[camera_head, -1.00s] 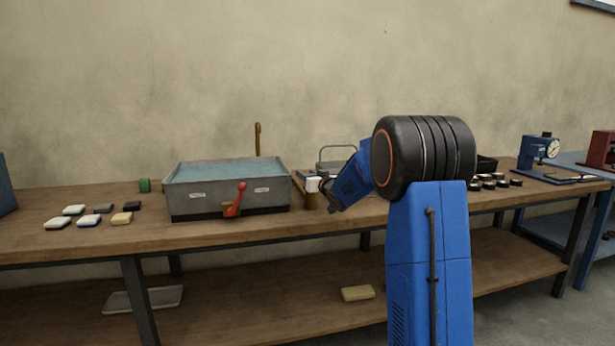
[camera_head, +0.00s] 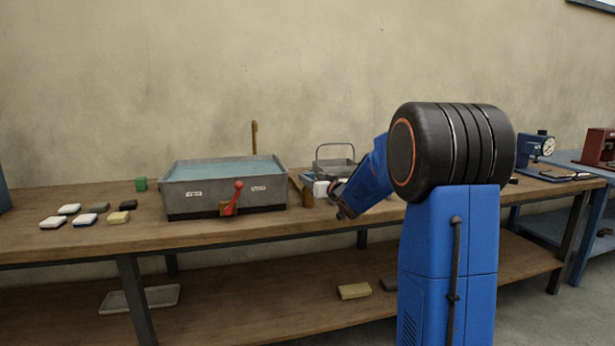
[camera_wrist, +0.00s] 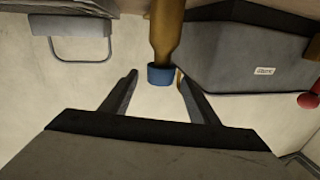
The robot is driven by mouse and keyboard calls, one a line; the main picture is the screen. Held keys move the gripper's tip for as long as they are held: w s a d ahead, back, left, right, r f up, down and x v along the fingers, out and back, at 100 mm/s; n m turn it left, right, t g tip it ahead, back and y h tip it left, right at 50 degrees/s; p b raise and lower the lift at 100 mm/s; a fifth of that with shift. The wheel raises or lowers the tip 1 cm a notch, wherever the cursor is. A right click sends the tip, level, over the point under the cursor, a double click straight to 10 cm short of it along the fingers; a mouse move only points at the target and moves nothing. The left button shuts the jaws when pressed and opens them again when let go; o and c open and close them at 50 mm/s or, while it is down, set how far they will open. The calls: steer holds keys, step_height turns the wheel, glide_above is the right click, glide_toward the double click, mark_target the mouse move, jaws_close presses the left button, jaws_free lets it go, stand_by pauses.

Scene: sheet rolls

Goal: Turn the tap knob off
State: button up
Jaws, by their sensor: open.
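The tap knob is a red lever with a ball end (camera_head: 234,196) on a brass fitting (camera_head: 226,209) at the front of a grey water tank (camera_head: 183,200). In the wrist view the red ball end (camera_wrist: 308,100) shows at the right edge, beside the tank wall (camera_wrist: 235,50). My gripper (camera_head: 340,204) is at the front of the bench, to the right of the tank and apart from the lever. In the wrist view my gripper (camera_wrist: 158,85) is open, with its two fingers spread and nothing held between them.
A brown handle with a blue end (camera_wrist: 161,75) lies beyond my fingers in the wrist view. A wire-handled basket (camera_head: 334,167) and a white block (camera_head: 320,189) stand right of the tank. Several small blocks (camera_head: 86,219) lie at the left. The bench front (camera_head: 270,222) is clear.

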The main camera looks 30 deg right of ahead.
steer(key=s, duration=0.9)
steer(key=shift+s, duration=0.4)
steer(key=s+a+f+g, duration=0.4)
steer(key=s+a, duration=0.3)
steer(key=s, duration=0.8)
steer(key=s+a+f+g, duration=0.4)
steer(key=s+a+f, duration=0.2)
steer(key=s, duration=0.9)
steer(key=s+a+f+g, duration=0.5)
steer(key=s+a+f, duration=0.1)
steer(key=s, duration=0.9)
steer(key=shift+a+f, duration=0.25)
steer(key=shift+a, duration=0.6)
